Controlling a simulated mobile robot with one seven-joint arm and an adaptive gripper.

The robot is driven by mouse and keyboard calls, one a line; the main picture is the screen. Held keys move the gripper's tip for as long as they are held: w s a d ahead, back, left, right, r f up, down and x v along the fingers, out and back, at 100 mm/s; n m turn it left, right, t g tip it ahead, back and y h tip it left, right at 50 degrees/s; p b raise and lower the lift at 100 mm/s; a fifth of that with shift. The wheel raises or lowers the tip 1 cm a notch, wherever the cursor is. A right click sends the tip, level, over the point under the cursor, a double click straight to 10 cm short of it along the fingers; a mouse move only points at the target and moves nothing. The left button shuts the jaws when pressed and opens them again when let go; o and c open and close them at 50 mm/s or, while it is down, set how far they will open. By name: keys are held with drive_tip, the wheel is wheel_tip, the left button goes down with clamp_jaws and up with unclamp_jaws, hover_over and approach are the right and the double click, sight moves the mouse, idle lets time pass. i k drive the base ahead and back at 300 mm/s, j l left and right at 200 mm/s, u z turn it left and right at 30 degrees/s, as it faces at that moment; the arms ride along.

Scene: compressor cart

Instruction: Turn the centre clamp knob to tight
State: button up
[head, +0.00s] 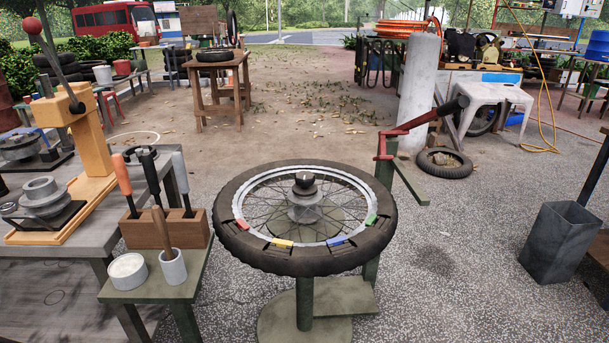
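The centre clamp knob (305,182) is a dark, rounded knob on top of the grey hub, in the middle of the wheel. The wheel has a black tyre (232,241) and a silver spoked rim, and lies flat on a green stand (304,303). Nothing covers the knob from above. I cannot tell from its look how tight it is. My gripper is not in view.
Red, yellow, blue and green pieces sit on the near rim. A red lever arm with a black end (425,117) rises behind right. A small table (150,290) with a wooden tool block (163,230) and cups stands left. A grey bin (560,243) stands right.

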sight(303, 185)
drive_tip(key=i+l+u, duration=0.15)
drive_tip(key=l, duration=0.6)
drive_tip(key=i+l+u, duration=0.2)
drive_tip(key=l, duration=0.6)
drive_tip(key=i+l+u, duration=0.15)
drive_tip(key=l, duration=0.7)
drive_tip(key=l+u, duration=0.15)
drive_tip(key=l, duration=0.65)
